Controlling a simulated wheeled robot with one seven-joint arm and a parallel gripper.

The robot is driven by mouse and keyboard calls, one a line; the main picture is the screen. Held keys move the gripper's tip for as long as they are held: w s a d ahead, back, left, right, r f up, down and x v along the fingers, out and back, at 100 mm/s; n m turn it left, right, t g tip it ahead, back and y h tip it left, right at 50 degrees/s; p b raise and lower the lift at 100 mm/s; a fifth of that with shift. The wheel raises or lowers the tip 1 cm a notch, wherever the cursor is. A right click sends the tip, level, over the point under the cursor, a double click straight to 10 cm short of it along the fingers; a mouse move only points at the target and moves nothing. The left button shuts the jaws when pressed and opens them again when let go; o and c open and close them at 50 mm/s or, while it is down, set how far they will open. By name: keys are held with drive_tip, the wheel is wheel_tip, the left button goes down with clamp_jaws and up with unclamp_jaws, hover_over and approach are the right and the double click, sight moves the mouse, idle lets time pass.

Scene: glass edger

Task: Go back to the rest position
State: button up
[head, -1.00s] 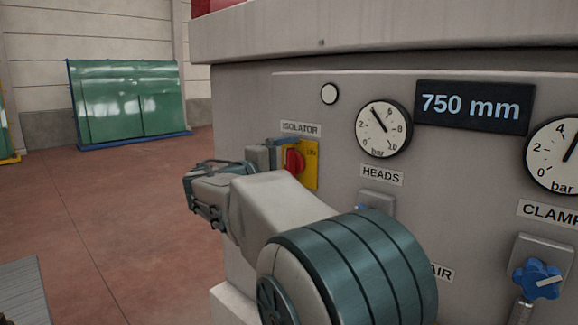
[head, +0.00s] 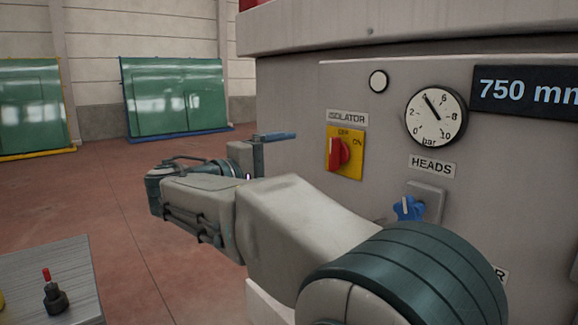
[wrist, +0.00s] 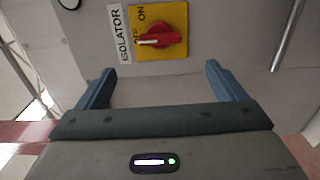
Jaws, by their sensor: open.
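My gripper (head: 272,138) is open and empty, left of the isolator panel and apart from it; in the head view only part of its fingers shows. In the wrist view the two blue-grey fingers of my gripper (wrist: 160,74) stand wide apart with nothing between them. The red isolator knob (head: 338,153) sits on a yellow plate (head: 352,172); its pointer is at OFF. The knob also shows in the wrist view (wrist: 163,40), beyond the fingertips.
A grey table (head: 75,268) with a small red-topped item (head: 55,295) stands lower left. Green glass racks (head: 172,97) stand at the back. Floor between is clear.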

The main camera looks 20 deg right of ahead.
drive_tip(key=s+d+f+g+y, duration=0.15)
drive_tip(key=s+f+y, duration=0.25)
drive_tip(key=f, duration=0.4)
drive_tip(key=s+d+f+g+y, duration=0.1)
drive_tip(key=s+d+f+y, duration=0.25)
drive_tip(key=f, duration=0.35)
drive_tip(key=s+a+f+m+y, duration=0.2)
drive_tip(key=s+a+f+y, duration=0.1)
drive_tip(key=s+f, duration=0.3)
drive_tip(key=s+a+f+m+y+p, duration=0.1)
drive_tip(key=s+a+f+m+y, duration=0.1)
drive_tip(key=s+a+f+y, duration=0.2)
wheel_tip(320, 180, down, 5)
drive_tip(key=s+g+y, duration=0.1)
drive_tip(key=s+y, duration=0.1)
drive_tip(key=s, duration=0.1)
drive_tip(key=shift+a+r, duration=0.2)
drive_tip(key=shift+a, duration=0.05)
drive_tip(key=shift+s+a+f+y, duration=0.1)
drive_tip(key=shift+a+f+y, duration=0.15)
drive_tip(key=shift+a, duration=0.1)
drive_tip(key=shift+c, duration=0.2)
